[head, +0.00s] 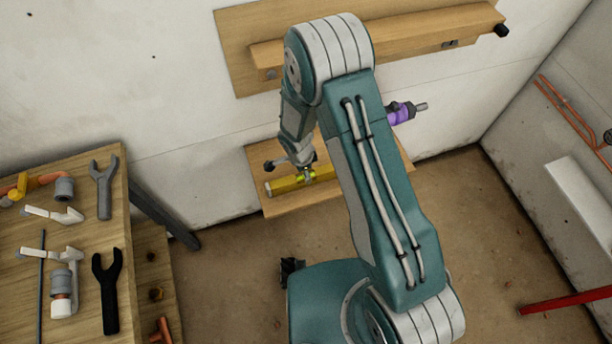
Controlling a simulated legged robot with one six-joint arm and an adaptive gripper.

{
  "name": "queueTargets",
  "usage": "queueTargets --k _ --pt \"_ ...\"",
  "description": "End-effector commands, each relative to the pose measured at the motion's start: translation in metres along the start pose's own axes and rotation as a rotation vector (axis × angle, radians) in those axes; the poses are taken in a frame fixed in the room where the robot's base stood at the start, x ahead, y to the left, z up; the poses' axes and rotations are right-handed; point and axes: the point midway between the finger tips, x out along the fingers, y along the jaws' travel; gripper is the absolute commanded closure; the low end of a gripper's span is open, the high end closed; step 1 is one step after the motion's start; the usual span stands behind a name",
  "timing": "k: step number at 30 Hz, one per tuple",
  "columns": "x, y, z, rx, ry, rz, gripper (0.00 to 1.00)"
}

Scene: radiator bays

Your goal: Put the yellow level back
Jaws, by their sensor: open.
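The yellow level (284,187) lies on a low wooden board (283,206) by the wall, in the middle of the head view. Part of its length is hidden behind my arm. My gripper (304,170) is low over the level, near a bright yellow-green part of it. The gripper is open. It is small and partly covered by my wrist, so I cannot tell whether its fingers touch the level or straddle it.
A wooden rail (420,34) is fixed to the wall above. A purple tool (400,112) shows right of my arm. A workbench (90,230) with wrenches and pipe fittings stands at left. A red bar (570,300) is at lower right. The floor (500,230) between is mostly clear.

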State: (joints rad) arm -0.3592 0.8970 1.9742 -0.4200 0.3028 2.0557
Motion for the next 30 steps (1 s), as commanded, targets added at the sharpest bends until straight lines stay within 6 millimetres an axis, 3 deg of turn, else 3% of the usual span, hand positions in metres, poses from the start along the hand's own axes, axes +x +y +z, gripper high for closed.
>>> queueTargets --k 9,22,26,30 --pt "-0.057 -0.001 0.000 0.001 0.000 -0.002 0.23" --pt "-0.080 -0.001 -0.004 -0.014 -0.001 -0.009 0.23" --pt "-0.120 -0.003 -0.021 -0.092 -0.001 -0.046 0.23" --pt "-0.176 0.004 -0.047 -0.220 0.005 -0.098 0.23"
